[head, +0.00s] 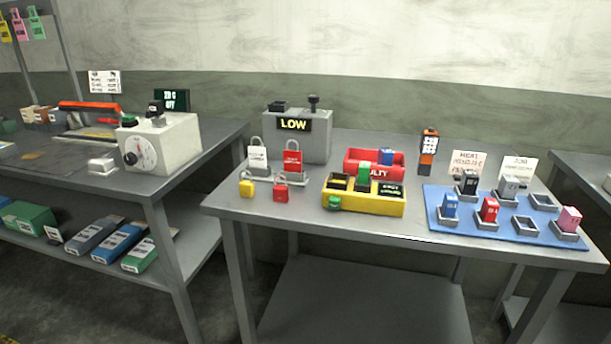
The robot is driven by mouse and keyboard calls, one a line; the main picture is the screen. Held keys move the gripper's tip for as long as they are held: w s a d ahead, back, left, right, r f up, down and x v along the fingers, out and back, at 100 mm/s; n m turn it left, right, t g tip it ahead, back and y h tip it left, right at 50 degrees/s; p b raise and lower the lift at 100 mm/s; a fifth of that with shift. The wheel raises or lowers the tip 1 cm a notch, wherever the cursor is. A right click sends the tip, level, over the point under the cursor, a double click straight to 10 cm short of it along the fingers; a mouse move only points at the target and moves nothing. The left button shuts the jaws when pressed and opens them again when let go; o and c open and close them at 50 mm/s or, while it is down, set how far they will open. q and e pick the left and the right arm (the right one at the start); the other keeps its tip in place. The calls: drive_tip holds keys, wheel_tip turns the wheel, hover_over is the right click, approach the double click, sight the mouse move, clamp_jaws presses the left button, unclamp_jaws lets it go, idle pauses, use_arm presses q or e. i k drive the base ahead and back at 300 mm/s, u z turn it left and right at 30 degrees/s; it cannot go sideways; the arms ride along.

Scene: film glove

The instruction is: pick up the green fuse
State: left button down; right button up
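A small green round piece (334,203) sits at the bin's front left corner. Neither of my grippers shows in the head view.
A red bin (357,164) holding a blue block is behind the yellow bin. A blue board (460,228) with several coloured blocks in sockets is at right. Padlocks (281,192) and a grey LOW box (297,145) are at left. The table's front edge is mostly clear.

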sight(364, 167)
drive_tip(key=u, duration=0.95)
drive_tip(key=i, duration=1.15)
drive_tip(key=z, duration=1.05)
